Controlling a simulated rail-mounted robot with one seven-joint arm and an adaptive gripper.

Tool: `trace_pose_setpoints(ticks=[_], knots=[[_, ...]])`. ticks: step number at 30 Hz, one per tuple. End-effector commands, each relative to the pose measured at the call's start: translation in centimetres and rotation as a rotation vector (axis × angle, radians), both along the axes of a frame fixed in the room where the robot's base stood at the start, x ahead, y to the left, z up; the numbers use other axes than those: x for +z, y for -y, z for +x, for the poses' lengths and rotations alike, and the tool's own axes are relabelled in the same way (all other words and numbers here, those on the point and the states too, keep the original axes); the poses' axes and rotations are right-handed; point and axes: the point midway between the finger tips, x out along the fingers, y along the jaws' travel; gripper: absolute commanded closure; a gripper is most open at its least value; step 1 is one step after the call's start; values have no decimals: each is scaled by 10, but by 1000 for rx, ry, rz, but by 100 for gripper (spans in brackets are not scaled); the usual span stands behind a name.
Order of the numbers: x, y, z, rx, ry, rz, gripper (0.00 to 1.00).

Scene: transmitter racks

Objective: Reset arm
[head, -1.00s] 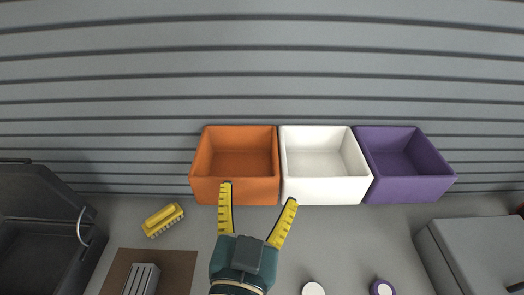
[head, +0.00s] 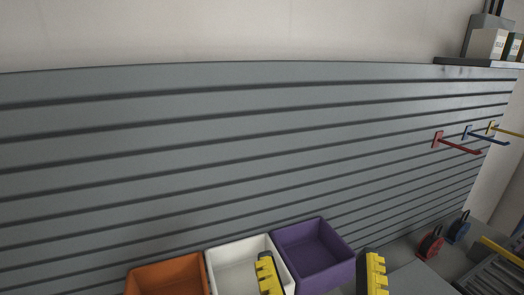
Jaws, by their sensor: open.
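My gripper (head: 318,256) shows at the bottom edge of the head view as two yellow toothed fingers spread wide apart. It is open, with nothing seen between the fingers. The left finger overlaps the white bin (head: 232,268) in the picture. The right finger is just right of the purple bin (head: 332,276). I cannot tell whether either finger touches a bin. The gripper's body and the arm are below the frame.
An orange bin (head: 166,269) stands left of the white one, cut off by the frame. A grey slatted wall (head: 220,130) rises behind. Red (head: 459,145), blue (head: 487,136) and yellow (head: 506,131) hooks stick out at right. Red (head: 429,243) and blue (head: 457,227) items stand below.

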Motion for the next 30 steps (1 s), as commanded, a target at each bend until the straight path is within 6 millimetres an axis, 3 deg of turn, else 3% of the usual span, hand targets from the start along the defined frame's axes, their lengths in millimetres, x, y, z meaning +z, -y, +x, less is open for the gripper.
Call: trace_pose_setpoints(ticks=[1,12,15,18,30], knots=[[51,0,0,0,1,1,12],[213,0,0,2,0,7,12],[248,0,0,2,0,8,12],[260,0,0,2,0,9,12],[259,0,0,2,-1,9,12]])
